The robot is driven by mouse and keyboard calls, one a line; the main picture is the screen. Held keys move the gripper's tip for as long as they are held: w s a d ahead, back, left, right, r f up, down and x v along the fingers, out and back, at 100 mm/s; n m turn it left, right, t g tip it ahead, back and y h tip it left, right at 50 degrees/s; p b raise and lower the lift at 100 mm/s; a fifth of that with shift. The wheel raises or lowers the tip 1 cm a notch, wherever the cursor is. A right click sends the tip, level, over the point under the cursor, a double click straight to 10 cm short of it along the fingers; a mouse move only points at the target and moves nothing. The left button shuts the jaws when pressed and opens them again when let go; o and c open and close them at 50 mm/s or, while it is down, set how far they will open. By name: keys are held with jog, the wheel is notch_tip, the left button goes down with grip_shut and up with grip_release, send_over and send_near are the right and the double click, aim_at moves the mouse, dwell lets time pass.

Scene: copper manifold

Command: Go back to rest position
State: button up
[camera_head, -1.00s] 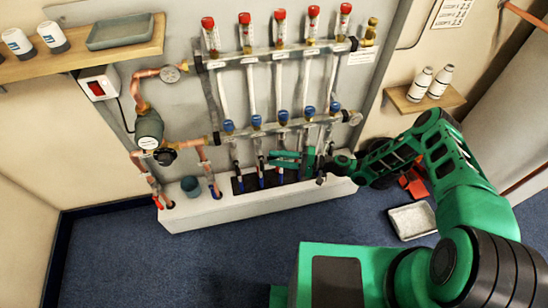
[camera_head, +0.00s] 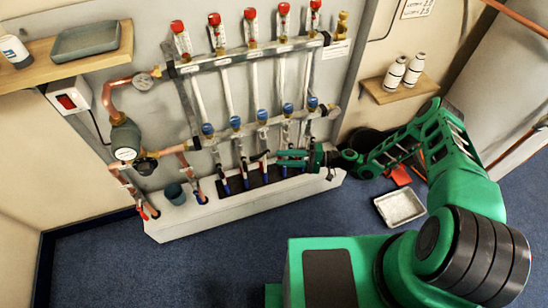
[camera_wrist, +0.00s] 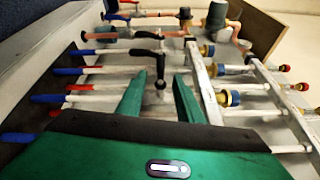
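The copper manifold has two horizontal bars. The upper bar (camera_head: 250,55) carries several red-capped flow meters, and the lower bar (camera_head: 250,130) carries several blue caps. My gripper (camera_head: 281,158) is in front of the pipes below the lower bar, towards its right end. In the wrist view my gripper's two green fingers (camera_wrist: 160,82) stand apart with nothing held. A black valve handle (camera_wrist: 150,54) shows beyond the gap between the fingertips. Whether a finger touches a pipe cannot be told.
A white plinth (camera_head: 170,230) runs under the pipes. A pump (camera_head: 125,139) and copper pipes stand at left. Shelves hang at upper left (camera_head: 75,67) and at right (camera_head: 405,92), the right one with two white bottles. A white tray (camera_head: 399,206) lies on the blue floor (camera_head: 220,265).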

jog(key=shift+s+d, duration=0.1)
jog(key=shift+d, duration=0.4)
jog(key=shift+r, duration=0.1)
jog(key=s+d+r+n+g+h, duration=0.1)
jog(key=s+d+r+g+h, duration=0.15)
jog(key=d+r+h, duration=0.8)
jog(key=s+d+r+n+g+h, duration=0.1)
jog(key=s+d+r+h, duration=0.25)
jog(key=d+r, duration=1.35)
jog(key=s+d+r+m+t+h, duration=0.1)
jog(key=s+d+r+m+h, duration=0.3)
jog(key=s+r, duration=0.75)
jog(key=s+d+r+m, duration=0.1)
jog(key=s+r, duration=0.1)
jog(key=s, duration=0.5)
jog(key=s+d+r+t, duration=0.1)
jog(key=s+d+r, duration=0.1)
jog(key=s, duration=0.6)
jog(key=shift+r+m, duration=0.4)
jog(key=shift+r, duration=0.45)
jog(key=shift+s, duration=0.1)
